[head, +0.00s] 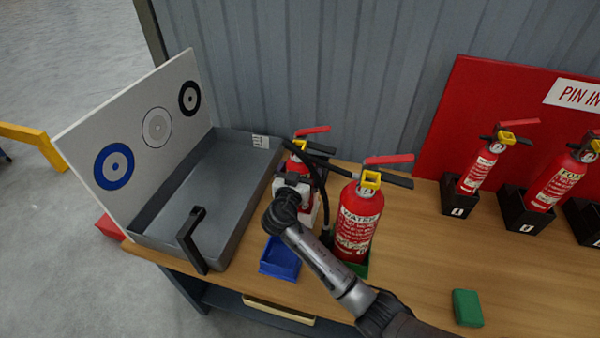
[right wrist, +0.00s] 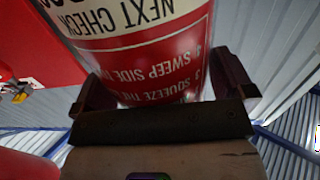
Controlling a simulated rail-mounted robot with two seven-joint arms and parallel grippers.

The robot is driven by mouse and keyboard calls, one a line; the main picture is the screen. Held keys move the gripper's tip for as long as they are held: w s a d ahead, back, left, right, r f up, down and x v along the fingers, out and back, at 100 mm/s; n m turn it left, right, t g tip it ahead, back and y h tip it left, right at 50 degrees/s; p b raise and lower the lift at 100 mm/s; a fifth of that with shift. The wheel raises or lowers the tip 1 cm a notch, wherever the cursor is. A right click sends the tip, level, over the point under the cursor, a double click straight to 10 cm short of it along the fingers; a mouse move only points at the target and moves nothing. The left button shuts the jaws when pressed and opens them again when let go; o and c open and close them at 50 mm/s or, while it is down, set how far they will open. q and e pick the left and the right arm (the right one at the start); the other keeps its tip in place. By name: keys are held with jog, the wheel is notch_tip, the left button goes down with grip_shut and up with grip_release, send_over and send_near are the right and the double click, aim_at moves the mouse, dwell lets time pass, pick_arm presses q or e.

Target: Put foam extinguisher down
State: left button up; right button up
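My right gripper (head: 298,178) is at a red extinguisher (head: 299,163) behind the blue tray, beside the grey pan. In the right wrist view, its two dark fingers (right wrist: 165,95) flank the red body (right wrist: 150,60) closely and appear shut on it. The gripper and forearm hide much of this extinguisher, including its name label and base, so I cannot tell whether it touches the table. Its red lever and yellow piece show on top. A second red extinguisher (head: 358,225), labelled WATER, stands upright on a green base to the right. My left gripper is not in view.
An empty blue tray (head: 280,260) lies left of my forearm. The grey pan (head: 235,205) has a white target board (head: 125,140) behind it. More extinguishers (head: 480,168) stand in black holders at right. A green block (head: 467,307) lies on the front table; bare wood surrounds it.

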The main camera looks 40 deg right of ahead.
jog(key=p+v, duration=0.1)
jog(key=v, duration=1.1)
dwell(0.5)
